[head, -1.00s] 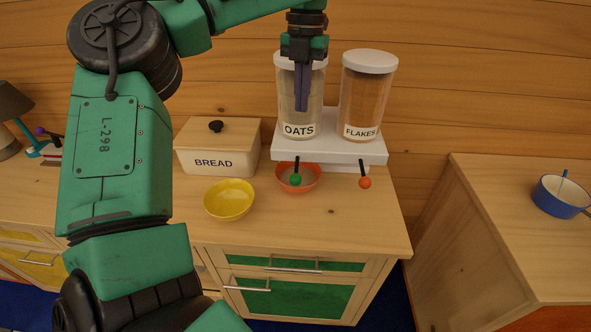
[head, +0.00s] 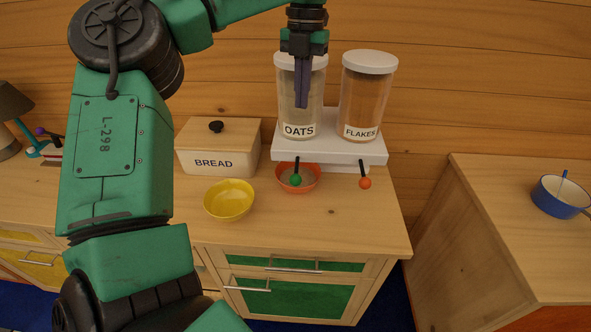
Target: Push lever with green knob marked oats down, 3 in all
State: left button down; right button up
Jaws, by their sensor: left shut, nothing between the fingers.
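The oats container (head: 299,115) stands on the left of a white dispenser shelf (head: 330,151). Its lever with the green knob (head: 295,180) hangs down in front of an orange bowl (head: 312,184). Some pale material shows inside the bowl. My left gripper (head: 302,104) is shut and empty, pointing down in front of the oats container, well above the green knob. My right gripper is not in view.
The flakes container (head: 365,98) stands to the right, with an orange-knobbed lever (head: 365,183) below. A yellow bowl (head: 229,199) and a bread box (head: 217,147) are to the left. The counter's front right is clear.

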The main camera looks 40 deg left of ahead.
pick_arm(q)
notch_tip(320, 180, down, 11)
jog(key=m+g+p, duration=0.1)
jog(key=m+p, duration=0.7)
jog(key=m, duration=2.8)
jog(key=shift+s+d+r+h, duration=0.15)
jog(key=shift+s+r+h, duration=0.05)
jog(key=shift+s+h, duration=0.15)
